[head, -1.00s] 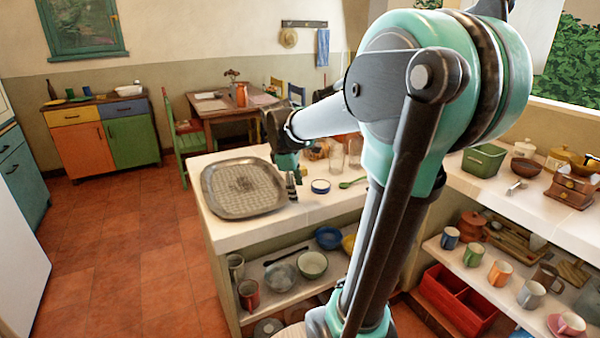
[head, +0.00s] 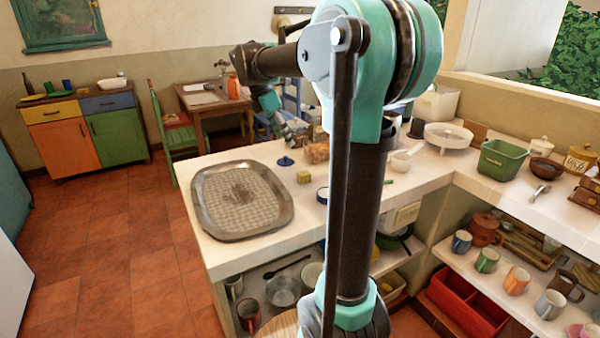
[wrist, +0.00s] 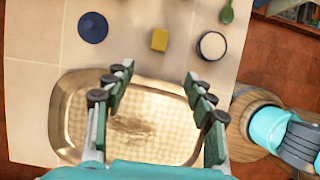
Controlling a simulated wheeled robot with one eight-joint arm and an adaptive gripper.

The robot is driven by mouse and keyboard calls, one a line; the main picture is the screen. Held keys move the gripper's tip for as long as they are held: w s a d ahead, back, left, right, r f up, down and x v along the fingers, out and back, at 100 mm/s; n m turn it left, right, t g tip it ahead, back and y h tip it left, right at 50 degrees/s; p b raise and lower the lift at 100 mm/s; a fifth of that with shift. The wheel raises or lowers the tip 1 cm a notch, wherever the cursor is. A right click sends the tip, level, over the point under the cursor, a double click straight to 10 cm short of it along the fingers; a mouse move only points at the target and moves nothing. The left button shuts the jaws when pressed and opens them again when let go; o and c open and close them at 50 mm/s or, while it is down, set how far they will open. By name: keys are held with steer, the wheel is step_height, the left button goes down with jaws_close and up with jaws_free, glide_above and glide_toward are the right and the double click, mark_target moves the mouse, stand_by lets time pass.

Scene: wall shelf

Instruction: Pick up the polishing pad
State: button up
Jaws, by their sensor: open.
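A dark blue round piece with a small knob (head: 285,161) lies on the white counter behind the tray; it also shows in the wrist view (wrist: 92,28). A small yellow block (head: 303,176) lies nearby, at top centre of the wrist view (wrist: 159,40). Which of these two is the polishing pad I cannot tell for sure. My gripper (wrist: 158,86) is open, with nothing between its fingers. It hangs above the counter, and the metal tray (wrist: 62,128) shows below and between the fingers. In the head view my gripper (head: 294,136) appears behind the blue piece.
The large tray (head: 203,216) has a dark smudge in its middle. A white-topped round tin (wrist: 211,46) and a green spoon (wrist: 227,12) lie right of the yellow block. A green bin (head: 503,160) stands on the right counter.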

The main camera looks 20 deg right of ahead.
mark_target(303, 173)
steer(key=x, duration=1.7)
steer(key=shift+w+d+f, duration=0.1)
steer(key=shift+d+f, duration=0.05)
steer(key=shift+d, duration=0.05)
steer(key=c, duration=1)
steer(key=shift+c, duration=0.2)
step_height(303, 173, up, 20)
